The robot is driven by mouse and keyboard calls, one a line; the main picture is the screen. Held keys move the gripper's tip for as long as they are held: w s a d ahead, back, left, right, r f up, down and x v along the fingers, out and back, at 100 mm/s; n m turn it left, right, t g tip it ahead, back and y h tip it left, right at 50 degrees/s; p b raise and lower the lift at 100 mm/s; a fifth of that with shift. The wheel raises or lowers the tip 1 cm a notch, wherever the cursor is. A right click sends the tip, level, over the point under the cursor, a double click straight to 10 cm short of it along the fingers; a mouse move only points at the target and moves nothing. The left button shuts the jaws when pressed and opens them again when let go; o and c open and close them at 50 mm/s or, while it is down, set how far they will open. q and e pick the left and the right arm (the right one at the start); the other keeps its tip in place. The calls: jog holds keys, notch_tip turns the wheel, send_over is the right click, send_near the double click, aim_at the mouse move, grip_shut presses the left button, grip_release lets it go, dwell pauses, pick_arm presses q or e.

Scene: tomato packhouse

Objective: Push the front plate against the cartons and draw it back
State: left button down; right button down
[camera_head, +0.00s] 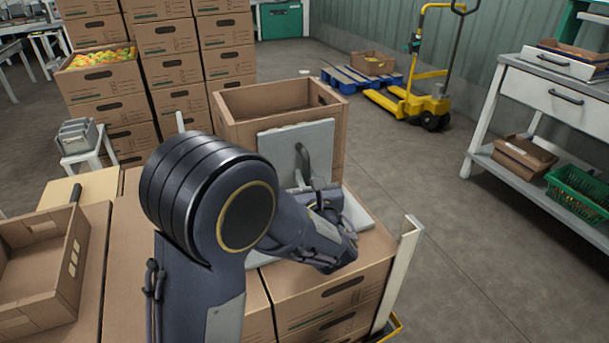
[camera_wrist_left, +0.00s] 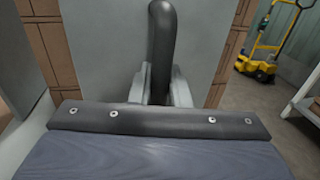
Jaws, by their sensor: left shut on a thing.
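The front plate (camera_head: 270,142) is a light grey upright board with a dark curved handle (camera_head: 301,160). It stands close before an open carton (camera_head: 232,128), and I cannot tell whether they touch. A flat grey foot (camera_head: 357,212) lies on the cartons (camera_head: 345,290) below. My left gripper (camera_head: 312,192) is shut on the handle, low on the plate; my own arm hides part of the plate. My right gripper is not in view.
A whitish corner post (camera_head: 400,270) rises at the near right of the carton stack. An empty cardboard tray (camera_head: 25,290) lies at left. Tall carton stacks (camera_head: 165,50) stand behind. A yellow pallet truck (camera_head: 425,95) and a workbench (camera_head: 550,90) stand at right, with clear floor between.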

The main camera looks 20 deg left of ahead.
pick_arm(q)
jog(key=w+d+p+v, duration=0.1)
jog(key=v, duration=0.6)
jog(key=shift+s+d+f, duration=0.15)
jog(key=shift+s+d, duration=0.2)
jog(key=shift+d, duration=0.05)
jog(key=c, duration=1.7)
grip_release()
jog(key=shift+c, duration=0.2)
jog(key=shift+o, duration=1.4)
jog(key=shift+s+d, duration=0.1)
jog(key=shift+s, duration=0.05)
